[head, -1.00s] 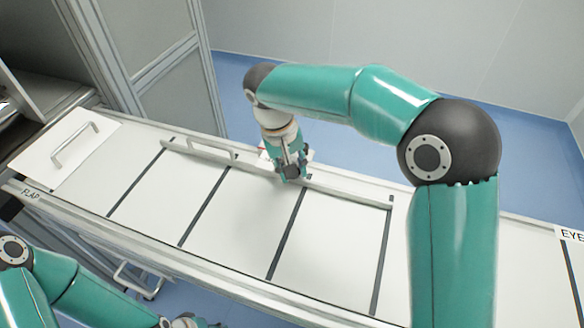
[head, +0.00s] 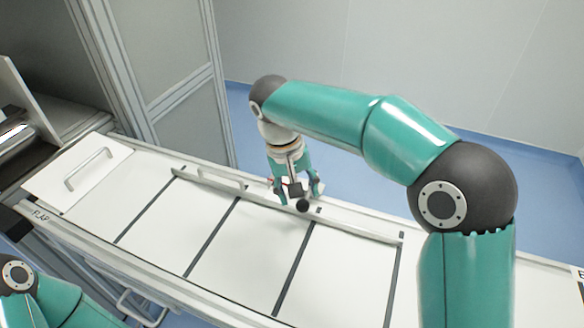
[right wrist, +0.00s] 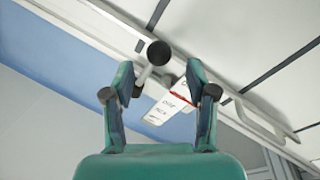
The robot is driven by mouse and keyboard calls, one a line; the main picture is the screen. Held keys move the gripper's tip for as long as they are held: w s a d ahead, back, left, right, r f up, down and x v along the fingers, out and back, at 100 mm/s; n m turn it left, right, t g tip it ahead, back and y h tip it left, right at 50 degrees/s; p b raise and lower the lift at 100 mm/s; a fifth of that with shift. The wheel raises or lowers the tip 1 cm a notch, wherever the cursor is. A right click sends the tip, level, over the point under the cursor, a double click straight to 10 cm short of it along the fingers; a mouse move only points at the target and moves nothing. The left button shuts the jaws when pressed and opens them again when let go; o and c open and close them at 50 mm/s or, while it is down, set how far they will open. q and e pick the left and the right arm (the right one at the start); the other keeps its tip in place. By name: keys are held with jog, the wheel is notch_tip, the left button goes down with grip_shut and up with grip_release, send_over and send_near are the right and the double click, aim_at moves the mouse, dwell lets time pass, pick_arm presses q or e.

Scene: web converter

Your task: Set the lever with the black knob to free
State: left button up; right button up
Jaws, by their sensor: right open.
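The lever's black knob (right wrist: 158,52) shows in the right wrist view on a short pale shaft (right wrist: 144,76). It is ahead of and between the tips of my right gripper (right wrist: 160,66), which is open and empty. I cannot tell whether either finger touches the lever. A white label plate (right wrist: 172,104) with a red line is beyond the fingers; its words are too small to read surely. In the head view, the knob (head: 303,205) is just below my right gripper (head: 297,190), at the table's far edge. My left gripper is out of view.
The long white table (head: 250,245) has dark cross strips and a raised rail (head: 350,226) along its far side. A white plate with a handle (head: 88,168) lies at its left end. A grey cabinet frame (head: 160,70) stands behind. The middle of the table is clear.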

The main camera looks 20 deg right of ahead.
notch_tip(320, 180, up, 8)
jog(key=a, duration=0.1)
jog(key=shift+a+f, duration=0.15)
jog(key=shift+a, duration=0.15)
dwell(0.3)
